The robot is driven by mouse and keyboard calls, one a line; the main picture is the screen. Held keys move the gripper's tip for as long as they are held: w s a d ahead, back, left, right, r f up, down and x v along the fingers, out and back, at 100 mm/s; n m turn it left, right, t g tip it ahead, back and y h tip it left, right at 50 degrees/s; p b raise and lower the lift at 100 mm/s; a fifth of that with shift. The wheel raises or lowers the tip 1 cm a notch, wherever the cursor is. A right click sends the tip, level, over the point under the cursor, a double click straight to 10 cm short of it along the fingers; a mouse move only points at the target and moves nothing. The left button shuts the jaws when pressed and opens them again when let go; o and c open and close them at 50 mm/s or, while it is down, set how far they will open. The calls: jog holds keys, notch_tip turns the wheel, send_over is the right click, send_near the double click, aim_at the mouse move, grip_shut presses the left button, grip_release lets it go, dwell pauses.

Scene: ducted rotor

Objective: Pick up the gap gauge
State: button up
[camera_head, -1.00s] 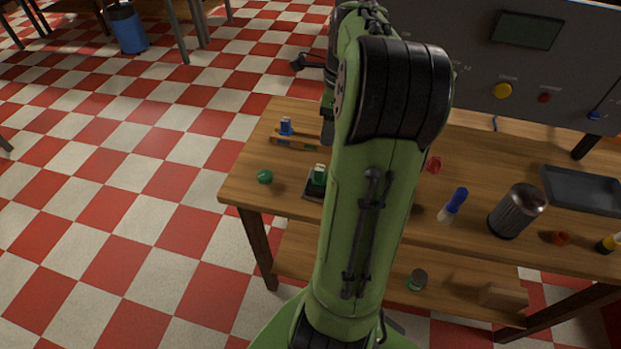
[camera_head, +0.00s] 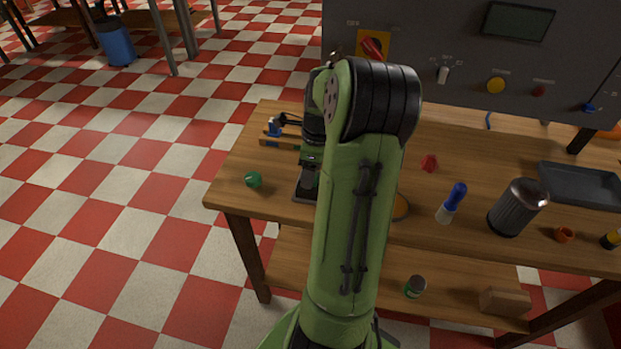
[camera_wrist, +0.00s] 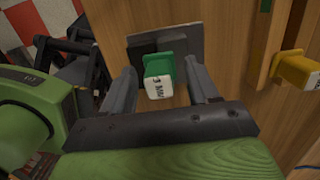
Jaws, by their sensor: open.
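A green block with a white end marked "3 MM" (camera_wrist: 158,82), which looks like the gap gauge, stands in a dark holder (camera_wrist: 190,42) on the table. My gripper (camera_wrist: 163,80) is open, with one finger on each side of the block. Whether the fingers touch it cannot be told. In the head view the block is hidden behind my arm, and only part of the dark holder (camera_head: 304,188) shows.
A green knob-like piece (camera_head: 254,180) lies near the left edge. A blue-handled tool (camera_head: 453,200), a dark ribbed cup (camera_head: 515,208) and a tray (camera_head: 582,185) are right of my arm.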

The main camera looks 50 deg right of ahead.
jog(key=shift+r, duration=0.1)
grip_shut()
